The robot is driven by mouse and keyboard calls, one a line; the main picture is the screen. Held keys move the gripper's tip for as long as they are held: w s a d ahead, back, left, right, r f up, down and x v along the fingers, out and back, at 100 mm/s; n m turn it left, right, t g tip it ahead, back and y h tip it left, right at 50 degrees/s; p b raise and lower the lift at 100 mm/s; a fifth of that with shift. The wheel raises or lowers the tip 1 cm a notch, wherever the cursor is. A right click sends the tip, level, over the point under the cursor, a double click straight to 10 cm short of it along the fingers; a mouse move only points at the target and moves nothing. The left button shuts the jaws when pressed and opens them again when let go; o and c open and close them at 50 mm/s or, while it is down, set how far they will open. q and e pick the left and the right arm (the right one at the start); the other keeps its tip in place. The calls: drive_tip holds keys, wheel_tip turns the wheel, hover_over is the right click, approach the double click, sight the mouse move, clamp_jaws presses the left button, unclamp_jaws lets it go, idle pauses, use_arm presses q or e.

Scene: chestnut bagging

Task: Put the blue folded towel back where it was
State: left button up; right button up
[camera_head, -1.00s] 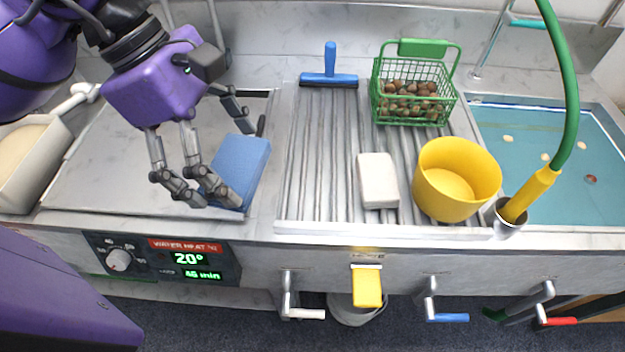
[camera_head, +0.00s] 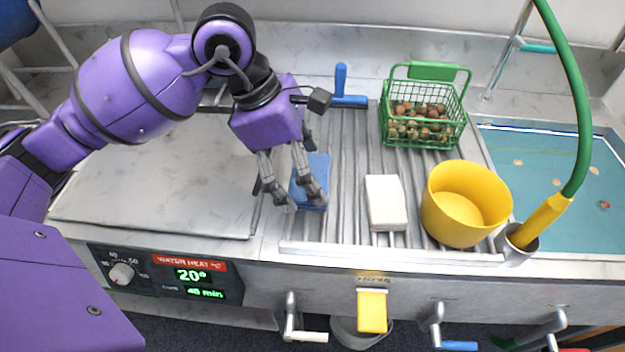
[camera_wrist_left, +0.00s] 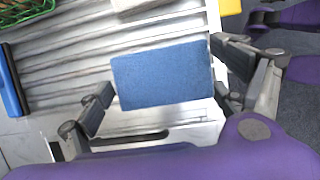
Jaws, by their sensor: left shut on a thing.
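The blue folded towel (camera_head: 318,167) is over the left edge of the ribbed drainboard (camera_head: 345,150). My left gripper (camera_head: 292,188) is shut on it from above, and the fingers hide part of it. In the left wrist view the towel (camera_wrist_left: 162,76) lies flat between the two sides of the left gripper (camera_wrist_left: 158,88). I cannot tell whether the towel touches the ribs or hangs just above them. My right gripper is not in view.
A white block (camera_head: 385,203) and a yellow bucket (camera_head: 465,205) stand right of the towel. Behind are a blue squeegee (camera_head: 345,98) and a green basket (camera_head: 422,120) of chestnuts. The flat metal board (camera_head: 150,190) at left is clear. A water basin (camera_head: 540,170) is at right.

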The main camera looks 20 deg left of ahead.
use_arm(q)
drive_tip(key=shift+w+d+f, duration=0.2)
drive_tip(key=shift+w+f, duration=0.15)
drive_tip(key=shift+f, duration=0.1)
drive_tip(key=f, duration=0.3)
drive_tip(key=shift+w+d+f, duration=0.1)
drive_tip(key=shift+w+d, duration=0.05)
drive_tip(key=shift+w, duration=0.15)
drive_tip(key=shift+f, duration=0.3)
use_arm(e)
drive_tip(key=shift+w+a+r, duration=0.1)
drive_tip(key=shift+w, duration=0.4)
use_arm(q)
drive_tip(key=shift+f, duration=0.2)
drive_tip(key=o, duration=1)
drive_tip(key=shift+o, duration=0.2)
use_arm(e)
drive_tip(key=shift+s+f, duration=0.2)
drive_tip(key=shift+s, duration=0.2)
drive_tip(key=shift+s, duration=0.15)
